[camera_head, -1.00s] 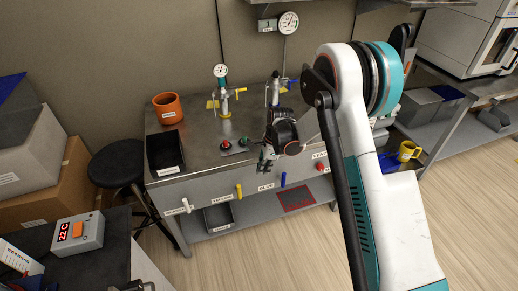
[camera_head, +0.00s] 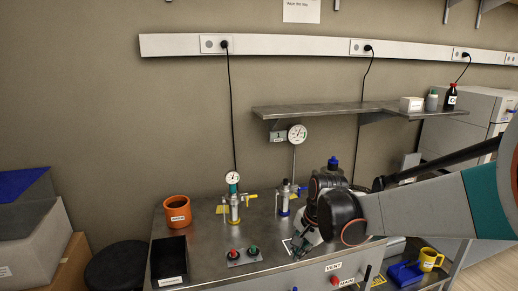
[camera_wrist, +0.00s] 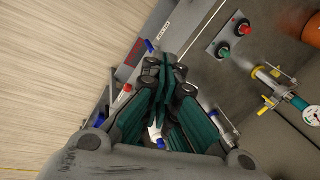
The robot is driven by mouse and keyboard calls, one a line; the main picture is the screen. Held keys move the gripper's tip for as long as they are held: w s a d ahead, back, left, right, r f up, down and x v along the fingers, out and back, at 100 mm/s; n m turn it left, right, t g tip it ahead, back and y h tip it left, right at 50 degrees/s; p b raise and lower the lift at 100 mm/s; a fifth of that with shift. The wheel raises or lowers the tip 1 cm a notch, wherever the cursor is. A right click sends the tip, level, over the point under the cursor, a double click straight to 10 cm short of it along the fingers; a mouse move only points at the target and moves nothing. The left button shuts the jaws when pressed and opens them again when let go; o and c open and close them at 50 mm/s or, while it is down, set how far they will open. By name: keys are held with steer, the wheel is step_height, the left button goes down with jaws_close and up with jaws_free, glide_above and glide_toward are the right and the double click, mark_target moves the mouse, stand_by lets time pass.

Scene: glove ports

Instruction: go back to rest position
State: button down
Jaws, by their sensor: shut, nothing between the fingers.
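My gripper (camera_wrist: 165,75) is shut and empty. In the wrist view its green fingers meet in front of the bench edge, with floor at the left and the bench top at the right. In the head view my gripper (camera_head: 300,246) hangs over the right part of the steel bench (camera_head: 215,248), in front of the second valve fitting (camera_head: 284,196). The dark wrist hides part of what stands behind it.
An orange pot (camera_head: 177,214), a black bin (camera_head: 168,262), a red and green button box (camera_head: 244,257) and a gauge fitting (camera_head: 234,203) stand on the bench. A shelf (camera_head: 330,110) hangs above. A yellow mug (camera_head: 428,259) is at the right.

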steer(key=s+d+r+n+t, duration=0.1)
steer(key=s+d+r+n, duration=0.1)
steer(key=s, duration=0.6)
steer(key=s+d+r+n+t+h, duration=0.1)
steer(key=s+d+r+n+t, duration=0.1)
steer(key=s+n, duration=0.3)
steer(key=s+d+r+n+t, duration=0.1)
steer(key=s+d+r+n, duration=0.2)
steer(key=s, duration=0.8)
steer(key=shift+d+r+h, duration=0.3)
steer(key=shift+d+r, duration=0.25)
steer(key=shift+d, duration=0.05)
